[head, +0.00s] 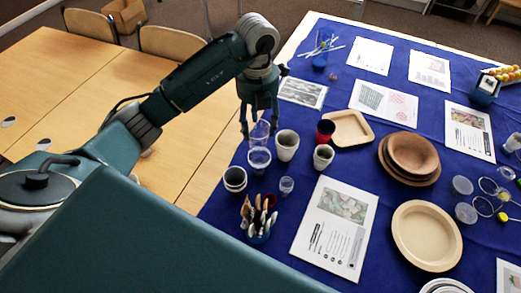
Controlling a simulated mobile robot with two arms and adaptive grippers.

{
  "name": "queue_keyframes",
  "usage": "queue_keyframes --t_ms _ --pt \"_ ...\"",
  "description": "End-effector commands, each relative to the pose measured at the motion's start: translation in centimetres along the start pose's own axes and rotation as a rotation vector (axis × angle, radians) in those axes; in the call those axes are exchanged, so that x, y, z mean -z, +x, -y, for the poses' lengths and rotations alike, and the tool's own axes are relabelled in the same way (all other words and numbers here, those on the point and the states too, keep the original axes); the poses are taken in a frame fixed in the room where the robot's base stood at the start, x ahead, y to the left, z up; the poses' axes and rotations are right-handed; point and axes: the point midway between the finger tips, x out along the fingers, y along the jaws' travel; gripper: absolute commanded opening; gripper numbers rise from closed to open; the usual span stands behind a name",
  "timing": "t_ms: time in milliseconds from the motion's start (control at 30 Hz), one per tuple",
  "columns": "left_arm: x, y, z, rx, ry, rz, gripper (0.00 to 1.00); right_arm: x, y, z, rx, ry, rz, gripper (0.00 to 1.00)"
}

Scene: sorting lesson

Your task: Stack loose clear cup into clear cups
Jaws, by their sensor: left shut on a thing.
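My left gripper (259,122) points down over the blue cloth and is shut on a clear cup (260,132). The held cup is just above or partly in the clear cups (259,159) below it; I cannot tell if they touch. Another small clear cup (286,186) stands on the cloth in front and to the right. My right gripper is not in view.
Close by stand a pale cup (287,144), another pale cup (323,157), a red and dark cup (325,131), stacked white cups (235,179) and a holder of cutlery (259,220). Wooden plates (427,236) and printed sheets (336,228) lie to the right.

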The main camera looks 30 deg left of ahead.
Motion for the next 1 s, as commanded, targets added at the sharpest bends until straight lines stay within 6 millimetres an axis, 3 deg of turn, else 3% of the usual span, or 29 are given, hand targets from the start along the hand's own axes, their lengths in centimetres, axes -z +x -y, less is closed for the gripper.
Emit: queue_keyframes --t_ms 200,633,767,1000 --pt "0.1 4.9 0.0 0.001 0.000 -0.004 0.44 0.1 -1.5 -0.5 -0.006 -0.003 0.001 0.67" --pt "0.0 10.2 0.1 0.002 0.000 -0.002 0.44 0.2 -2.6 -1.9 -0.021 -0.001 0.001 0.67" --pt "-0.1 11.1 0.1 0.001 0.001 0.001 0.44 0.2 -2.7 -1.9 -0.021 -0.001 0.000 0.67" --pt "-0.1 11.2 0.1 0.001 0.001 0.002 0.44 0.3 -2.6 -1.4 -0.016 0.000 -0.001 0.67"
